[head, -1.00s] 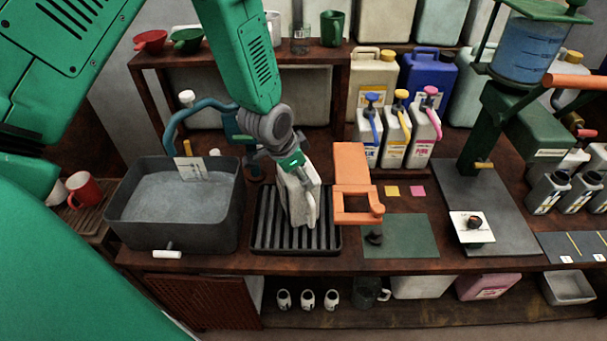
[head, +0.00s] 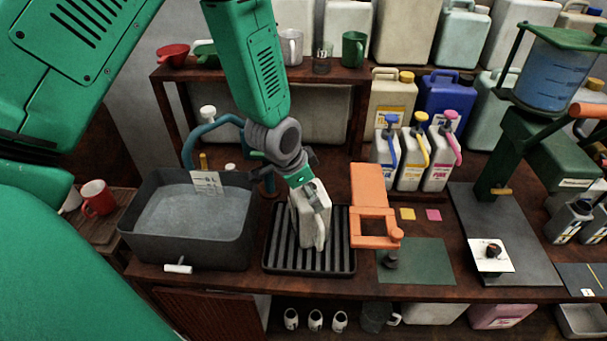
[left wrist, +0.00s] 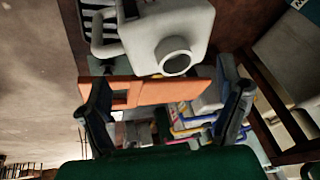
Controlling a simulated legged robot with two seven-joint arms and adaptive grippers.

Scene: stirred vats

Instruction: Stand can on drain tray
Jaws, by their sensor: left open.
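The white can (head: 311,222) stands roughly upright on the black ribbed drain tray (head: 268,262), with its base on the slats. My left gripper (head: 304,181) is just above and behind the can's top in the head view. In the left wrist view the gripper's two dark fingers (left wrist: 166,108) are spread wide with nothing between them. The can (left wrist: 140,35) shows there with its round spout and handle, beyond the fingers and apart from them. Part of the striped tray (left wrist: 98,20) shows behind it. My right gripper is not in view.
A grey basin (head: 130,235) stands left of the tray. An orange stand (head: 368,185) and a green mat (head: 430,265) are close on its right. Pump bottles (head: 437,170) stand behind, and a shelf (head: 340,75) with cups is at the back.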

